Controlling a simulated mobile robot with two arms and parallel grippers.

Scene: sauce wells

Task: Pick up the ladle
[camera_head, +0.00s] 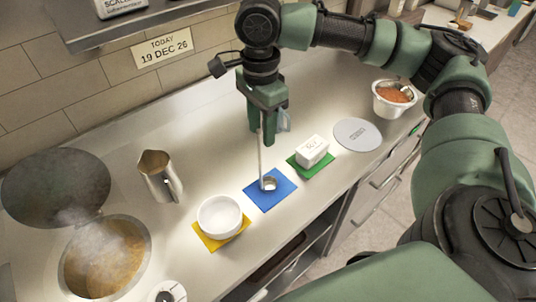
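The ladle (269,184) stands upright, its small metal bowl over the blue mat (283,199) and its thin handle rising to my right gripper. I cannot tell whether the bowl touches the mat. My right gripper (269,137) points down from above, its green fingers at the upper part of the handle. The fingers hide the handle's top, and I cannot tell whether they are closed on it. My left gripper is out of view.
A white bowl (219,216) on a yellow mat (211,243) and a white block (312,150) on a green mat (298,169) flank the blue mat. A metal jug (159,177), a steaming well (104,262), a grey disc (357,134) and a filled tub (394,99) stand around.

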